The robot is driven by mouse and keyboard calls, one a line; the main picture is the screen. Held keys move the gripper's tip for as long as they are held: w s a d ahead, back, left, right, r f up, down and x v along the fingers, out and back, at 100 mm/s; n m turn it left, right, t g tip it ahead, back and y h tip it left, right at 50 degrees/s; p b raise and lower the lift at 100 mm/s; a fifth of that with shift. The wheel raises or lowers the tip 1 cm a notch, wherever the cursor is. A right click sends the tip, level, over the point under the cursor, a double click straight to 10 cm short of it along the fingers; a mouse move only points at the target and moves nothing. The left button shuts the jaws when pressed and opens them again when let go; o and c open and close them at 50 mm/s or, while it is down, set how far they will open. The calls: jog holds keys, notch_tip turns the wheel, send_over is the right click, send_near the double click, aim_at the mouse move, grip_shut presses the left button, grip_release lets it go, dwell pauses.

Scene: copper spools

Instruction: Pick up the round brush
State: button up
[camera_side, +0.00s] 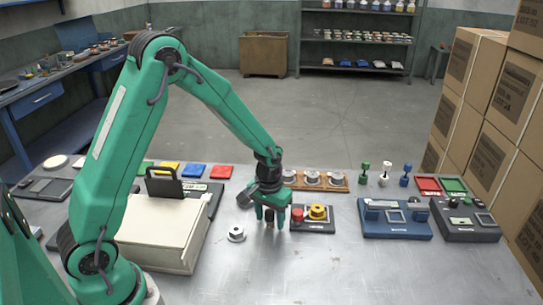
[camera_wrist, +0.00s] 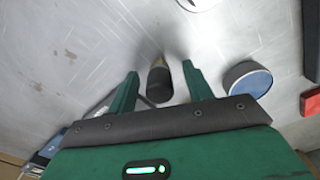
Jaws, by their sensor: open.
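My gripper (camera_side: 269,222) points down over the metal table, with its two green fingers apart. In the wrist view my gripper (camera_wrist: 159,68) also shows open. A short dark cylinder (camera_wrist: 160,86), which looks like the round brush, stands between the fingers in that view. I see a gap on either side of it. A small dark shape (camera_side: 269,214) shows between the fingers in the side view. Its lower end and its bristles cannot be made out.
A dark plate with red and yellow knobs (camera_side: 318,212) is close on the right. A wooden rack of spools (camera_side: 333,187) lies behind. A blue-topped disc (camera_wrist: 247,80) is near the right finger. The front table is clear.

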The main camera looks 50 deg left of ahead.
aim_at(270, 211)
jog(key=shift+c, duration=0.4)
jog(key=c, duration=1)
jog(key=shift+o, duration=0.2)
jog(key=shift+r, duration=0.1)
jog(key=shift+r, duration=0.8)
notch_tip(270, 211, up, 2)
jog(key=shift+r, duration=0.2)
jog(key=s+d+r, duration=0.5)
jog(key=d+r, duration=0.2)
jog(key=d, duration=0.3)
jog(key=shift+s, duration=0.4)
jog(key=shift+o, duration=0.5)
jog(key=shift+d+f, duration=0.1)
